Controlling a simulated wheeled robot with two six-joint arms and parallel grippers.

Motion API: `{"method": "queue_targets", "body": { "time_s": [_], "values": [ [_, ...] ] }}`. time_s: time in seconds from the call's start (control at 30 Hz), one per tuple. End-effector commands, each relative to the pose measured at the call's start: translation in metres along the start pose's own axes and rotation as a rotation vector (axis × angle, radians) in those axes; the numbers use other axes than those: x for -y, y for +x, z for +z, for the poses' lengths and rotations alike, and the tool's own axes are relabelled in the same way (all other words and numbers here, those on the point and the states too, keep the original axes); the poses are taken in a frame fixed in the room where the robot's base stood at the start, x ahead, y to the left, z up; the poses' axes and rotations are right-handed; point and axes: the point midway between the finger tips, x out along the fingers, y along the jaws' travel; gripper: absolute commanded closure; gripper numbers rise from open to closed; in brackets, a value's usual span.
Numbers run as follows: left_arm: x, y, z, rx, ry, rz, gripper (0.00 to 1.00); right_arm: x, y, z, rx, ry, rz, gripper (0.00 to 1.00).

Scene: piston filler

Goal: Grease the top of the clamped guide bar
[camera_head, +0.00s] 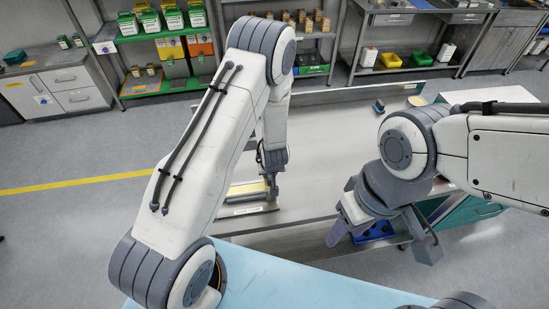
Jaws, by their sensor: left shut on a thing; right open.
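My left gripper (272,172) reaches down over the grey workbench (325,140), close to its front edge. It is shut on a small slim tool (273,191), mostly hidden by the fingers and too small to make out. Just left of it lies a pale yellow strip (246,188) on the bench, with a light fixture edge (248,211) in front. I cannot tell for sure whether this strip is the clamped guide bar, or whether the tool touches it. My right gripper (382,242) is open and empty, in front of the bench's front edge, its fingers wide apart.
A blue bin (375,232) shows behind my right gripper. A teal drawer cabinet (472,213) is at the right. A small dark blue object (378,106) and a pale disc (417,101) are at the bench's far right. Shelves with boxes (172,47) line the back. The bench's middle is clear.

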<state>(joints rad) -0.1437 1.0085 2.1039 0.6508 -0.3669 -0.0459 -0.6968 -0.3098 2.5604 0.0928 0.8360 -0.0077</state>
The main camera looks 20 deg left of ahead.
Motion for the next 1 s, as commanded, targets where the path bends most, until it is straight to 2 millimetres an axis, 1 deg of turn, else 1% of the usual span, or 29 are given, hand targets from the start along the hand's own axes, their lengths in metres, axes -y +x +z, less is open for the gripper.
{"method": "queue_targets", "body": {
  "time_s": [0.03, 0.6, 0.73, 1.0],
  "values": [
    [0.001, -0.010, -0.005, -0.002, -0.003, 0.001, 1.00, 0.001, -0.009, -0.001, -0.001, 0.001, 0.000, 0.50],
    [0.006, -0.055, -0.025, -0.002, -0.009, -0.002, 1.00, 0.004, -0.053, -0.003, -0.001, 0.005, 0.000, 0.50],
    [0.007, -0.059, -0.027, -0.002, -0.010, -0.003, 1.00, 0.004, -0.056, -0.003, -0.001, 0.006, 0.000, 0.50],
    [0.006, -0.058, -0.026, -0.002, -0.009, -0.002, 1.00, 0.004, -0.055, -0.003, 0.000, 0.006, 0.000, 0.50]
  ]
}}
